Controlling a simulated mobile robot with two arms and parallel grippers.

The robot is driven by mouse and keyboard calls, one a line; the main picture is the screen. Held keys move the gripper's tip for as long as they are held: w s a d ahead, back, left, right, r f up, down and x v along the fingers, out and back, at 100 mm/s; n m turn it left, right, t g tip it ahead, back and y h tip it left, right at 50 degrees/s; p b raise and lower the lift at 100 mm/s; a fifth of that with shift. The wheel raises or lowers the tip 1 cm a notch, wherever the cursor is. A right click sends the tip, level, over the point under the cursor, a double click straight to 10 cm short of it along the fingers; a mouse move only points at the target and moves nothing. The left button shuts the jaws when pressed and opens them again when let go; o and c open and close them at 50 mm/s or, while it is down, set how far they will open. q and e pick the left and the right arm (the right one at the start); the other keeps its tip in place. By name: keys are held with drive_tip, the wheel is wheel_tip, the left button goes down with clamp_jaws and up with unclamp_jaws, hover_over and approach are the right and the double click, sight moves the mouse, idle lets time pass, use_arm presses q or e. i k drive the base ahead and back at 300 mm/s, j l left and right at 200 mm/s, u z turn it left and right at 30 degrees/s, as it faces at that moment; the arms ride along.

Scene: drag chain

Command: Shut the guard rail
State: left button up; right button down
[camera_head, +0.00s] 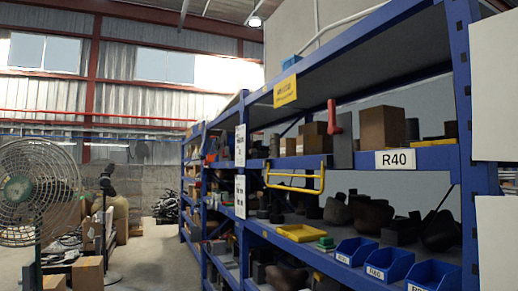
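A yellow guard rail (293,189) shows at the front of the blue shelving rack, below the middle shelf beam. It is a thin bent bar whose ends meet the rack near the beam. It looks as if it stands out from the shelf front, but I cannot tell its exact angle. Neither my left nor my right gripper is in view.
The blue rack (467,150) runs along the right, holding brown boxes (382,128), blue bins (389,263) and a yellow tray (300,233). A red bracket-like part (333,118) stands above the rail. A fan (38,190) and cardboard boxes (87,273) stand left. Floor between is clear.

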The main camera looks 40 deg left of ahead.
sight(296, 189)
drive_tip(key=u, duration=0.6)
drive_tip(key=j+z, duration=0.1)
drive_tip(key=z, duration=0.45)
drive_tip(key=i+j+z, duration=0.25)
drive_tip(key=j, duration=0.2)
drive_tip(key=j+z, duration=0.3)
drive_tip(key=j, duration=0.15)
drive_tip(key=i+j+z, duration=0.25)
drive_tip(key=j, duration=0.25)
drive_tip(key=k, duration=0.1)
